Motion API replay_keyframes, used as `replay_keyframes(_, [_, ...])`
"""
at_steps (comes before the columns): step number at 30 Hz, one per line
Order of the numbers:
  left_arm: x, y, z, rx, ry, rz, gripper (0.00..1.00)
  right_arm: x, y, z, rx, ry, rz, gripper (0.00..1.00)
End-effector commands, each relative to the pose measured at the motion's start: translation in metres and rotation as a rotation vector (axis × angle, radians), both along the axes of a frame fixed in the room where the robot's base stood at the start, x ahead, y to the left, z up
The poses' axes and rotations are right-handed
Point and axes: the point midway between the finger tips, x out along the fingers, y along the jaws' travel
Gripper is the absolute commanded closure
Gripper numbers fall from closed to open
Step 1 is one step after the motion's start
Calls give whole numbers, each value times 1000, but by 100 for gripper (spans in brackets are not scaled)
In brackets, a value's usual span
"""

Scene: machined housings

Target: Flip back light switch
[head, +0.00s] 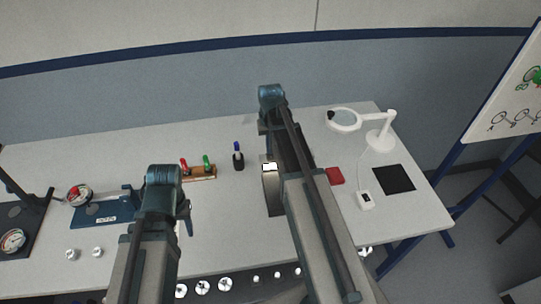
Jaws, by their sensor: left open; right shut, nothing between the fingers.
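A small white switch box (366,201) lies on the right part of the table, joined by a thin cord to the white magnifier lamp (380,137). A dark rocker shows on the box, but its position is too small to tell. My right gripper (266,157) is left of and farther back than the box, partly hidden by its own arm; it is shut and empty. My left gripper (187,218) is open over the left-middle of the table, far from the switch.
A black square mat (394,179) lies right of the box, and a red block (335,176) lies to its left. Markers in a wooden holder (199,174), a dark bottle (238,160) and a blue gauge fixture (108,206) stand farther left. Table in front of the box is clear.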

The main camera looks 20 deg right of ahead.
Motion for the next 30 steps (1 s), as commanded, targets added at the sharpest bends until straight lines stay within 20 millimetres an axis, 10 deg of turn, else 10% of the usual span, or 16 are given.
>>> replay_keyframes(30, [0, 0, 63, 0, 0, -1, 50, 0, 0, 63, 0, 0, 0, 100])
